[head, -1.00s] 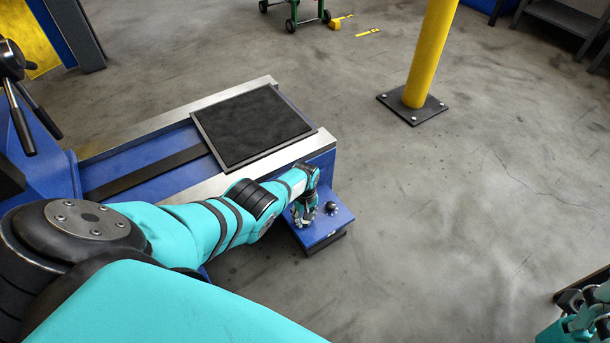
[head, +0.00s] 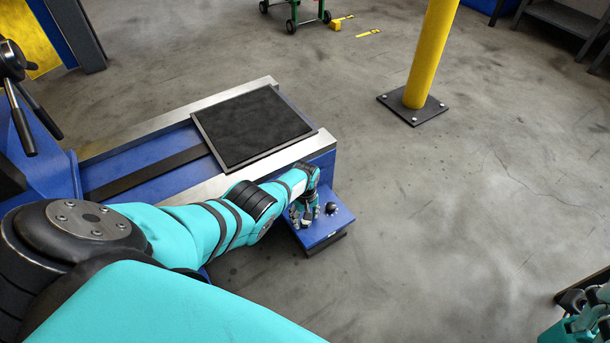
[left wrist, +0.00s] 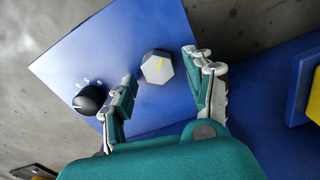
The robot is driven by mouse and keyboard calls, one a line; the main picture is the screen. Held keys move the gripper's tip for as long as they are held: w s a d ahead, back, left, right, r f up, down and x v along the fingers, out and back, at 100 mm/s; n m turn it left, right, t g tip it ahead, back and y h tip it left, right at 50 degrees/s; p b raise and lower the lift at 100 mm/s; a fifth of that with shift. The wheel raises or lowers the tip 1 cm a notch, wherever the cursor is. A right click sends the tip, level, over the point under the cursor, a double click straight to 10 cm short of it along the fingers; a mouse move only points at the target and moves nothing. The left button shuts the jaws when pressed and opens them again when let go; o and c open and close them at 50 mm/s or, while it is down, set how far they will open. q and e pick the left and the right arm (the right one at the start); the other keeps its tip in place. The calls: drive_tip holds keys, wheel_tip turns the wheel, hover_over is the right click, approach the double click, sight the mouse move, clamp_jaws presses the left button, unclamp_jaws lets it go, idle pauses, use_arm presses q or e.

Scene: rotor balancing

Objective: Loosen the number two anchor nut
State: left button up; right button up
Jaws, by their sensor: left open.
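No number shows on the nut. My left gripper (left wrist: 159,68) is open, one finger on each side of the nut, with a visible gap at least on the right. In the head view my left gripper (head: 304,216) points down over the blue plate (head: 322,236) and hides the nut. My right gripper (head: 585,310) is partly cut off at the lower right edge; its fingers are unclear.
A black knob (left wrist: 89,99) with white markings sits on the plate beside the nut, close to the left finger. A blue machine bed (head: 150,152) with a dark square pad (head: 252,125) lies behind. A yellow post (head: 430,55) stands on open concrete floor.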

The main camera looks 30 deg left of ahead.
use_arm(q)
wheel_tip(320, 180, up, 12)
idle(0.6)
drive_tip(key=shift+f, duration=0.1)
drive_tip(key=shift+w, duration=0.1)
